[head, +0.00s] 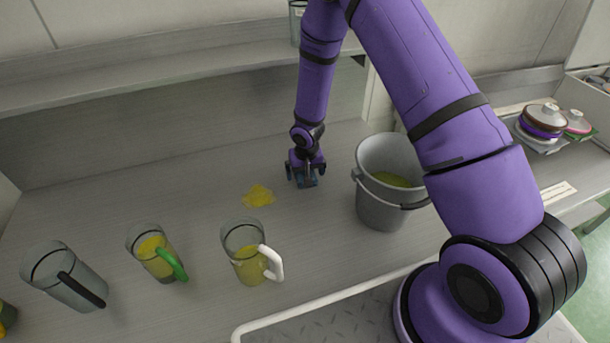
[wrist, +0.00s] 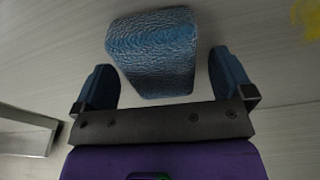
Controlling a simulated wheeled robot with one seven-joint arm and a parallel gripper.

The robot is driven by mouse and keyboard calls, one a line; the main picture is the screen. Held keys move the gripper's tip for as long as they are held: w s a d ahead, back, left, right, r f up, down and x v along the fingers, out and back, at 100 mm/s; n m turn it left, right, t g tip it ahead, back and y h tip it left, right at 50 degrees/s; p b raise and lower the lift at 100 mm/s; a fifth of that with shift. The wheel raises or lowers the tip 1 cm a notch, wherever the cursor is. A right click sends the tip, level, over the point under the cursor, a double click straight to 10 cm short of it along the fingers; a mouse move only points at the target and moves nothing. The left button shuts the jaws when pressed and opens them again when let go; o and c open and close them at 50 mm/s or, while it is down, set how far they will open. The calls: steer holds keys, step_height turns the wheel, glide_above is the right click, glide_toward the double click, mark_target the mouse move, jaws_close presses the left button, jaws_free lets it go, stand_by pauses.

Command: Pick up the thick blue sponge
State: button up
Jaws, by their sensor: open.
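The thick blue sponge (wrist: 153,52) shows in the wrist view, a textured block on the grey counter. My gripper (wrist: 165,80) is open, with one blue finger on each side of the sponge's near part. A gap shows between each finger and the sponge, and nothing is held. In the head view my gripper (head: 305,184) is low over the counter, between a yellow spill and a grey bucket. The sponge is mostly hidden there behind my gripper.
The grey bucket (head: 377,207) with yellow-green contents stands right of my gripper. The yellow spill (head: 258,196) lies to its left. Nearer stand a white-handled jug (head: 246,262), a green-handled jug (head: 150,258) and a black-handled jug (head: 55,277). A shelf (head: 180,75) runs behind.

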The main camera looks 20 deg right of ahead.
steer(key=shift+f, duration=0.35)
steer(key=shift+c, duration=0.2)
steer(key=c, duration=1)
steer(key=shift+o, duration=0.2)
steer(key=shift+r, duration=0.15)
steer(key=shift+w+r, duration=0.1)
steer(key=shift+r, duration=0.7)
step_height(320, 180, up, 2)
steer(key=s+a, duration=0.1)
steer(key=s, duration=0.9)
steer(key=s+a+r, duration=0.1)
steer(key=s, duration=0.5)
steer(key=shift+a+r, duration=0.1)
steer(key=shift+a, duration=0.2)
